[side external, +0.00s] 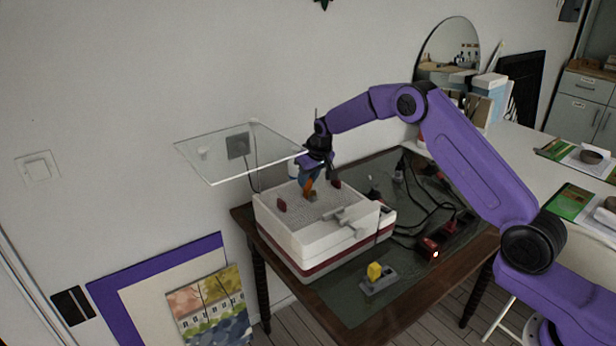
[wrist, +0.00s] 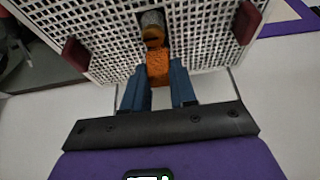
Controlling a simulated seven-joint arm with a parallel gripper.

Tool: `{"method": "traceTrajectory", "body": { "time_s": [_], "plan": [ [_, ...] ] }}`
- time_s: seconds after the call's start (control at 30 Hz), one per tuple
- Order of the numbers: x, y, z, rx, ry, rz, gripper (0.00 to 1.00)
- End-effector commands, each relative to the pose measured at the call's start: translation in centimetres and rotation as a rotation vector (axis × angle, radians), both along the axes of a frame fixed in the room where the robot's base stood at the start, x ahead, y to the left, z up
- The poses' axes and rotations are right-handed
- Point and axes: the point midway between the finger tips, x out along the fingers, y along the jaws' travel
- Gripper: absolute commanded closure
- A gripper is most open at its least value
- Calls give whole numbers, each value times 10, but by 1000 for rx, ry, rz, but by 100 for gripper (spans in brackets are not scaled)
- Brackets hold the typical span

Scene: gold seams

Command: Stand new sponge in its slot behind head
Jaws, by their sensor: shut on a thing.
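My gripper (wrist: 158,85) is shut on a rough orange block (wrist: 158,68), which looks like the sponge, between its two blue fingers. In the side external view my gripper (side external: 309,180) points down over the perforated top of a white box machine (side external: 300,236), with the orange block (side external: 308,188) low, near that top. Just beyond the block in the wrist view is a grey, rounded part with a brown end (wrist: 152,30), perhaps the head, in a dark opening. I cannot tell whether they touch. The block's lower end and any slot are hidden.
Two dark red tabs (wrist: 76,53) (wrist: 247,22) stand on the perforated top, on either side. A clear panel (side external: 240,150) juts out above the machine, close to my wrist. A yellow block (side external: 374,271) sits on a grey stand (side external: 379,284). Black cables and a red box (side external: 428,247) lie right.

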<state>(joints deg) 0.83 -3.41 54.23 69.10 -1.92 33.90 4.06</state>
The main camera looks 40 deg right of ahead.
Motion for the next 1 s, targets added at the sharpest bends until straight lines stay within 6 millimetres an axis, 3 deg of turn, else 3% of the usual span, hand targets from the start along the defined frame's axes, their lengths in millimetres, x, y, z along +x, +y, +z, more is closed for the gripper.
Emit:
{"method": "traceTrajectory", "body": {
  "time_s": [1.0],
  "plan": [
    [0,0,-13,0,0,0,100]
  ]
}}
